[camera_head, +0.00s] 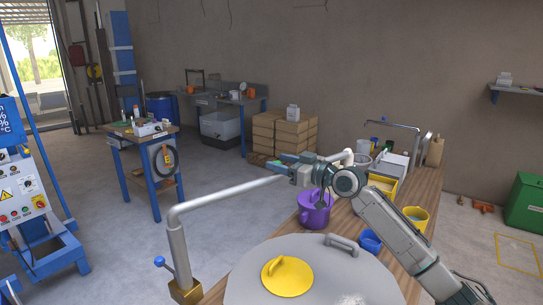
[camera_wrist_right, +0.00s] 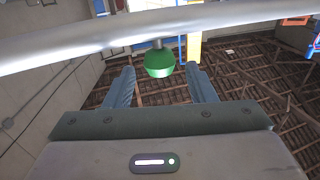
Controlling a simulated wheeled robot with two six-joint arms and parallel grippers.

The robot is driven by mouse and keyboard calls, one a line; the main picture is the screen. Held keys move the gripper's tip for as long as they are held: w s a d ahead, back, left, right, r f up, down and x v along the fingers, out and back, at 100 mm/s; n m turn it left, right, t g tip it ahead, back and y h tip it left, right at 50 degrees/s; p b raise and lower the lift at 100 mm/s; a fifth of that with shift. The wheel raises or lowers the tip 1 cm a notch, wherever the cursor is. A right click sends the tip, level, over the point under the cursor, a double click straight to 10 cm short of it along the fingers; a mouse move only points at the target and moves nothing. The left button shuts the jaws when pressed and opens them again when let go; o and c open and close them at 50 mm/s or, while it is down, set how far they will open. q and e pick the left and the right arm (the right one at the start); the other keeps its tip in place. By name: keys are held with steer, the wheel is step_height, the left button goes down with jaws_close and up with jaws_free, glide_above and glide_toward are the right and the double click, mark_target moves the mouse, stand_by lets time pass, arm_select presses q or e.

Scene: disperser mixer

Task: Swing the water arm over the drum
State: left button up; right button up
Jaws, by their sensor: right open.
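The water arm (camera_head: 225,194) is a grey pipe. It rises from a brass-coloured base at the lower left, bends, and runs level to the right, ending near my right gripper (camera_head: 285,165). The drum (camera_head: 330,270) stands at the bottom centre, with a grey lid carrying a yellow cap and a grey handle. In the right wrist view the pipe (camera_wrist_right: 130,40) crosses the top, and a green knob (camera_wrist_right: 159,64) on a short stem sits between the open fingers of my right gripper (camera_wrist_right: 160,75). Clear gaps show on both sides of the knob. My left gripper is not seen.
A wooden bench (camera_head: 427,190) runs along the right, bearing a purple pot (camera_head: 314,212), a blue cup (camera_head: 370,240) and a yellow bucket (camera_head: 417,218). Open floor (camera_head: 215,240) lies between.

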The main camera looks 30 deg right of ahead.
steer(key=shift+p+x, duration=0.65)
steer(key=shift+x, duration=1.15)
steer(key=shift+c, duration=0.4)
jaws_close()
